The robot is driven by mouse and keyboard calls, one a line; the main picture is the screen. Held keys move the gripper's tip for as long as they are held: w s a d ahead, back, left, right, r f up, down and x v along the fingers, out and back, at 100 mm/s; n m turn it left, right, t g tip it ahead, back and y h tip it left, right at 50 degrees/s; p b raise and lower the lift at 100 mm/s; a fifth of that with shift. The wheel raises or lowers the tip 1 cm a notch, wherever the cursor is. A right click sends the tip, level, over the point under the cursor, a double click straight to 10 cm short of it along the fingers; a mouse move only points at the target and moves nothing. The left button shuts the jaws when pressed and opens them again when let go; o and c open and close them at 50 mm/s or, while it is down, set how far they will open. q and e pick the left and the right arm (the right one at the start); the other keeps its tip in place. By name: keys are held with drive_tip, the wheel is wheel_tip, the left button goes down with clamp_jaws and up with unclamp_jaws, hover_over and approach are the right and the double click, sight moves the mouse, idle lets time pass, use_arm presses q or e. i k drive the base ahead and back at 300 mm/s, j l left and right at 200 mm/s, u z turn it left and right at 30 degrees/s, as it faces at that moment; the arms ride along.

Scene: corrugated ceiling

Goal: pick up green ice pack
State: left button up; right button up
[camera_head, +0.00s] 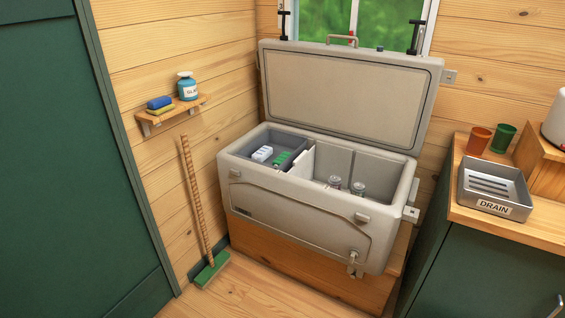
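A green ice pack (282,158) lies in the grey tray (296,140) in the left compartment of the open cooler (285,205). A white ice pack (262,154) lies just to its left, inside the same tray. A white divider (302,163) stands to the right of the green pack. The cooler's front wall and tray rim hide part of the tray floor. Neither of my grippers shows in the head view.
The cooler's lid (345,92) stands up behind it. Cans (357,188) stand in the right compartment. A counter at right holds a drain tray (495,187) and two cups (478,141). A broom (193,205) leans on the left wall below a shelf (172,112). Floor in front is clear.

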sight(284, 155)
drive_tip(key=i+j+z, duration=0.15)
drive_tip(key=i, duration=0.25)
drive_tip(key=i+j+z, duration=0.15)
drive_tip(key=i, duration=0.25)
drive_tip(key=i+j+z, duration=0.15)
drive_tip(key=i, duration=0.25)
drive_tip(key=j, duration=0.1)
